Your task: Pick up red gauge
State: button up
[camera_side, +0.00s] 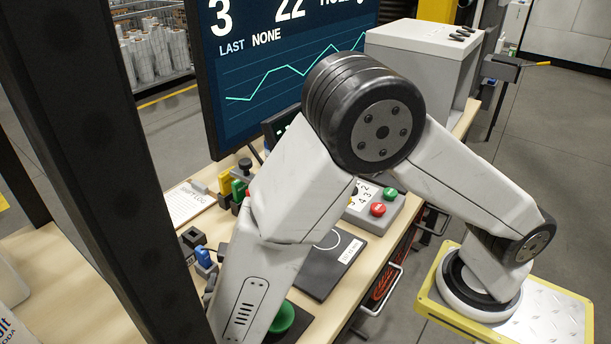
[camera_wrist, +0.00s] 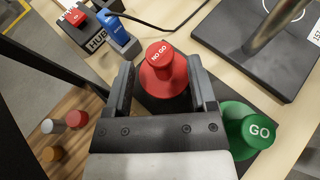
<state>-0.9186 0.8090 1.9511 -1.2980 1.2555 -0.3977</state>
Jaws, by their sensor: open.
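The red gauge (camera_wrist: 160,75), marked NO GO, stands in the wrist view between the two fingers of my gripper (camera_wrist: 162,78). The fingers are open, one on each side of it. I cannot tell whether either finger touches it. Its lower part is hidden by the gripper. A green gauge (camera_wrist: 255,132), marked GO, stands just right of the gripper. In the side view a green round top (camera_side: 284,318) shows beside my arm. The red gauge and my gripper are hidden there.
A hub with a red block (camera_wrist: 77,17) and a blue block (camera_wrist: 117,33) lies beyond the gauges. A dark plate (camera_wrist: 240,45) with a metal post is at upper right. Several small cylinders (camera_wrist: 77,119) are at lower left. A dark upright frame (camera_side: 95,130) stands close left.

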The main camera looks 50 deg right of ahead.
jog(key=shift+w+d+f, duration=1)
jog(key=shift+f, duration=0.1)
grip_shut()
